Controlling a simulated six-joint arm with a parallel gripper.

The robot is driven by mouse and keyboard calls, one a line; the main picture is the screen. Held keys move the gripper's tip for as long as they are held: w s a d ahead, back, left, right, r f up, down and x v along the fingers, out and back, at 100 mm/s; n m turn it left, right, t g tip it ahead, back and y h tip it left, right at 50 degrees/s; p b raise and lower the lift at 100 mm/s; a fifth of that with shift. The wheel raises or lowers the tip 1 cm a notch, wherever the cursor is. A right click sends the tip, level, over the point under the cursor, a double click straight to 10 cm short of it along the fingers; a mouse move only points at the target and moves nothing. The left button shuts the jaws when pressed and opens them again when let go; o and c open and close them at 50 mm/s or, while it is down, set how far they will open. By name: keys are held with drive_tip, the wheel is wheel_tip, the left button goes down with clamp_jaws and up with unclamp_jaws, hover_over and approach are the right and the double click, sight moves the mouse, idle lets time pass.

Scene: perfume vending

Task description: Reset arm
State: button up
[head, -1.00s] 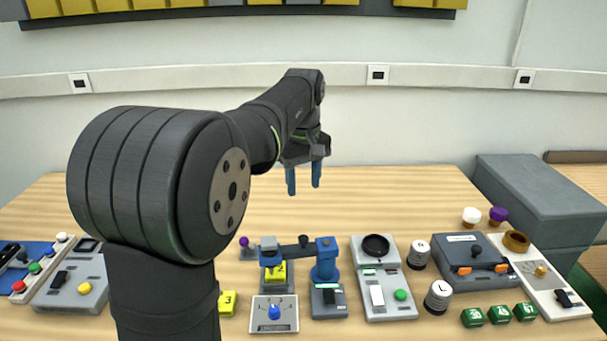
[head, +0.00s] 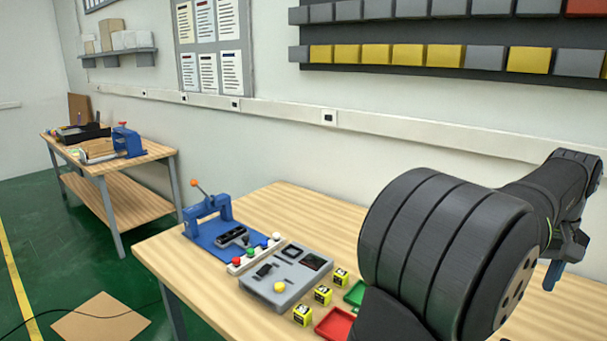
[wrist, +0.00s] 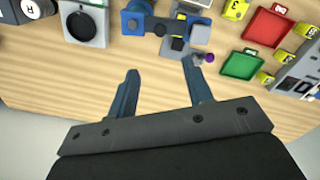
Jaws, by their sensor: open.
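My arm rises at the right of the head view. My gripper (head: 556,272) is at the right edge there, with its blue fingers pointing down above the table. In the wrist view my gripper (wrist: 163,85) shows two blue fingers spread well apart with nothing between them, so it is open and empty. Bare wood of the table (wrist: 75,85) shows below and around the fingers. A small purple-topped piece (wrist: 209,57) lies just beyond the right fingertip; I cannot tell how close it is in height.
The table holds a blue press (head: 208,212), a grey button box (head: 283,276), yellow cubes (head: 302,314) and a red tray (head: 337,323). A green tray (wrist: 240,65) and a blue fixture (wrist: 137,18) show in the wrist view. Another table (head: 108,166) stands at far left.

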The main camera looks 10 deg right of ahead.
wheel_tip(320, 180, down, 16)
drive_tip(key=shift+f, duration=0.25)
drive_tip(key=shift+r, duration=0.1)
idle(0.4)
wheel_tip(320, 180, up, 18)
drive_tip(key=f, duration=0.1)
wheel_tip(320, 180, down, 17)
drive_tip(key=shift+f, duration=0.1)
drive_tip(key=w+d+m, duration=0.2)
drive_tip(key=d+m, duration=0.5)
drive_tip(key=m, duration=0.7)
drive_tip(key=shift+m, duration=0.4)
drive_tip(key=shift+w, duration=0.1)
